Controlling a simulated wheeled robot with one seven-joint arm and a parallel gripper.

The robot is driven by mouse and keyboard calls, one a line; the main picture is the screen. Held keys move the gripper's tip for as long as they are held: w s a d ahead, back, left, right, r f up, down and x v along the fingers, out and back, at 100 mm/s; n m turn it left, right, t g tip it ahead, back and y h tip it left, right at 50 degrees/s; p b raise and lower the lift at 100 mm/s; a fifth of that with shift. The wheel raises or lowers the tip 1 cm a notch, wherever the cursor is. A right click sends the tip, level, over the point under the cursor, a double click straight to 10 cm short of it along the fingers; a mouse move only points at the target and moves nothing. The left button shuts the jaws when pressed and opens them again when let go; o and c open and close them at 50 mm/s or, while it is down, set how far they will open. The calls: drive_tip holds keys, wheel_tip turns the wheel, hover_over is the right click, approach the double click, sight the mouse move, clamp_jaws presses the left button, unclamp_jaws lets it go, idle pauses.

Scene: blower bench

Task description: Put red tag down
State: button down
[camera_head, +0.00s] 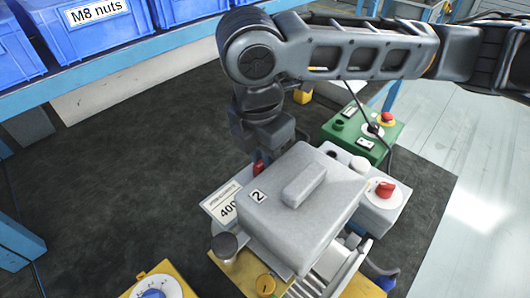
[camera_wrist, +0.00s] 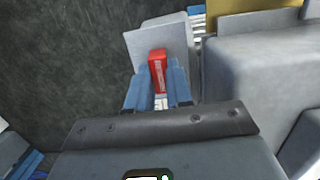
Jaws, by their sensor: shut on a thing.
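The red tag (camera_wrist: 157,66) is between the two blue fingers of my gripper (camera_wrist: 158,82) in the wrist view, with its pale lettering facing the camera. My gripper is shut on it. In the head view only a small red part of the tag (camera_head: 258,167) shows below the dark wrist, at the back-left edge of the grey housing marked 2 (camera_head: 318,203). A pale plate (camera_wrist: 175,38) lies just beyond the tag in the wrist view. I cannot tell whether the tag touches it. The tag's lower end is hidden.
A white label plate reading 400 (camera_head: 224,203) sits left of the housing. A grey box with a red knob (camera_head: 385,189) and a green box with a red button (camera_head: 386,120) stand to the right. Blue bins (camera_head: 110,22) line the back shelf. Dark floor is clear at left.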

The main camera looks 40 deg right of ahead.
sight(259, 166)
drive_tip(key=c, duration=1)
unclamp_jaws()
drive_tip(key=r, duration=0.4)
drive_tip(key=a+r, duration=0.1)
drive_tip(key=r, duration=0.7)
drive_tip(key=shift+s+a+r, duration=0.15)
drive_tip(key=shift+a, duration=0.1)
